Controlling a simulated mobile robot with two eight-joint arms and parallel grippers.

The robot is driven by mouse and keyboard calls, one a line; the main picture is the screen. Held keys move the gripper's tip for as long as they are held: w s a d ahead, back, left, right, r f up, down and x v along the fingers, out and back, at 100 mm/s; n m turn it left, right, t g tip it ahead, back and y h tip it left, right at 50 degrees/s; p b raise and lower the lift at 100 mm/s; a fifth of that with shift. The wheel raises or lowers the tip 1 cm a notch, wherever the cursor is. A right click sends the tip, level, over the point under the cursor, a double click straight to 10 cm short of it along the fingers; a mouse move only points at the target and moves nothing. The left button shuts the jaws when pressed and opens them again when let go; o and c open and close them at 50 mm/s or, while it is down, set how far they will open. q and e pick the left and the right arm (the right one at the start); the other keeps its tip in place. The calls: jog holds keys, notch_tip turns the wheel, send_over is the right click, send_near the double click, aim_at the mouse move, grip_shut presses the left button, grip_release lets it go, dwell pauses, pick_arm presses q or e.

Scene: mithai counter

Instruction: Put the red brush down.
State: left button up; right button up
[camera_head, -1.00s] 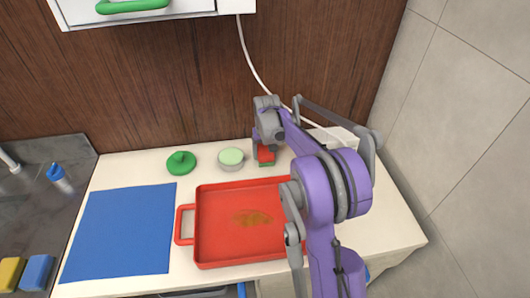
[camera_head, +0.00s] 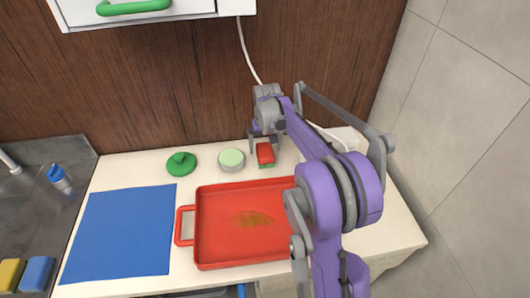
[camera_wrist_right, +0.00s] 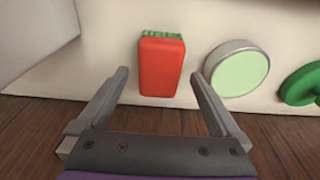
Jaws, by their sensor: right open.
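The red brush (camera_head: 265,153) has a red block body and green bristles. It rests on the counter behind the red tray, to the right of the round pale-green dish. In the right wrist view the red brush (camera_wrist_right: 162,68) lies beyond and between the fingertips, with its green bristles at the far edge. My right gripper (camera_head: 266,143) is open and empty, just above and behind the brush; its two spread fingers (camera_wrist_right: 160,82) show clear of the brush in the wrist view. My left gripper is not in view.
The red tray (camera_head: 212,249) with an orange-brown smear takes up the middle of the counter. The pale-green dish (camera_head: 231,159) and green lid (camera_head: 181,163) stand to the brush's left. A blue mat (camera_head: 122,232) lies at left. A wooden wall (camera_head: 150,90) rises close behind.

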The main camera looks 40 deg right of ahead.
aim_at(266, 154)
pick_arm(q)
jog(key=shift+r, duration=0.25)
pick_arm(e)
notch_tip(266, 154, up, 8)
jog(key=s, duration=0.1)
jog(key=shift+a+f, duration=0.2)
jog(key=shift+a, duration=0.05)
jog(key=shift+s+f, duration=0.1)
